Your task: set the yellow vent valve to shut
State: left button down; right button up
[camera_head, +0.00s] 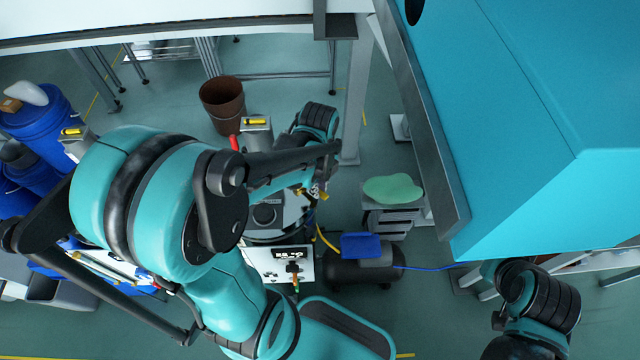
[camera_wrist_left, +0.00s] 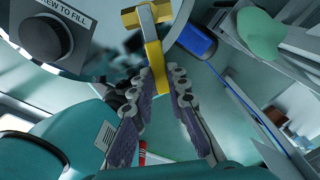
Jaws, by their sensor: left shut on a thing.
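The yellow vent valve (camera_wrist_left: 153,60) shows in the left wrist view as a yellow lever with a grey part across its top and a wider yellow piece at its upper end. My left gripper (camera_wrist_left: 164,80) has its two fingers closed on the lever's near end. In the head view the valve (camera_head: 302,194) is a small yellow patch beside the grey-topped machine (camera_head: 265,214), and my left gripper (camera_head: 317,190) is at it, partly hidden by my arm. I cannot read any valve marking. My right arm is at the lower right of the head view; its gripper does not show clearly.
A black round cap (camera_wrist_left: 45,38) with a partly cut label is left of the valve. A blue block (camera_head: 362,245) sits on a dark tank, and a green pad (camera_head: 392,189) lies on a grey stand. A large teal cabinet fills the upper right. A brown bucket (camera_head: 222,103) stands behind.

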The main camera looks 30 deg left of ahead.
dwell(0.3)
pick_arm(q)
jog(key=c, duration=1.8)
grip_release()
jog(key=shift+o, duration=0.2)
jog(key=shift+r, duration=0.1)
notch_tip(320, 180, up, 12)
jog(key=s+d+f+n+t+b, duration=0.1)
jog(key=d+n+t, duration=0.1)
jog(key=n, duration=0.8)
jog(key=s+d+f+n+t+b, duration=0.1)
jog(key=n+t, duration=0.4)
jog(key=n, duration=0.5)
jog(key=shift+s+d+f+n, duration=0.4)
jog(key=shift+s+d+f, duration=0.25)
jog(key=shift+d, duration=0.55)
